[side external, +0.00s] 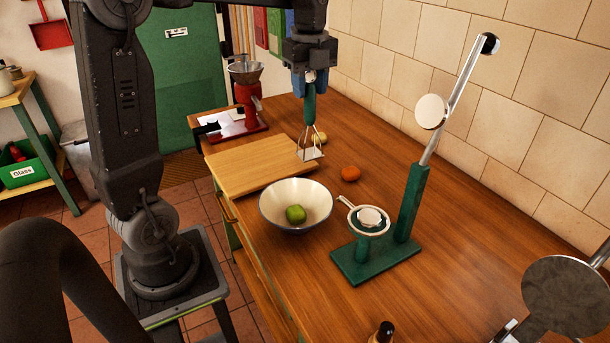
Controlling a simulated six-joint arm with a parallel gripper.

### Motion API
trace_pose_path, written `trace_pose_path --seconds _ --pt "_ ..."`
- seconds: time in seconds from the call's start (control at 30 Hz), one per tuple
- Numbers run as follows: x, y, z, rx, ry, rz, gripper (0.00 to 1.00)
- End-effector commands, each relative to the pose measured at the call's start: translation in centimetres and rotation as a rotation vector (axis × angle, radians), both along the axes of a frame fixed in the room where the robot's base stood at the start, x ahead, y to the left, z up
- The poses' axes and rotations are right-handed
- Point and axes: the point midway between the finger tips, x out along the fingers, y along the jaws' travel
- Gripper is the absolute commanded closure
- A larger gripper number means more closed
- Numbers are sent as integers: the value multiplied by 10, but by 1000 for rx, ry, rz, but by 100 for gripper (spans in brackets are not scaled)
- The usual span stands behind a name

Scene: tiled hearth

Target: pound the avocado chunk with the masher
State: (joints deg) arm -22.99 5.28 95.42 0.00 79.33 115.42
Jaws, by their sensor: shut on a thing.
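The masher (310,104) has a green handle, thin metal prongs and a flat metal plate at its lower end. My gripper (311,80) is shut on the top of its handle and holds it upright. The masher's plate is over or beside the right edge of the cutting board; I cannot tell whether it touches. The green avocado chunk (296,214) lies in the white bowl (270,210) on the wooden counter. The bowl is nearer the camera than the masher, which is apart from the chunk.
A wooden cutting board (245,166) lies behind the bowl. A green press stand (405,205) with a long metal lever and a small strainer (366,220) stands to the right. An orange fruit (350,173) lies between. A red grinder (246,100) stands at the far end.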

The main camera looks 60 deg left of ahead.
Motion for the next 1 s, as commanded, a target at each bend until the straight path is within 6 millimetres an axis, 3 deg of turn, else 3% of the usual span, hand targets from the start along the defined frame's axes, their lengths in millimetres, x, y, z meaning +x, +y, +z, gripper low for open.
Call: trace_pose_path --seconds 0.43,0.8,1.0 --pt "-4 -6 2 1 -3 0 84" --pt "-67 -71 10 1 -3 -4 84" --pt "-79 -81 5 0 0 -1 84"
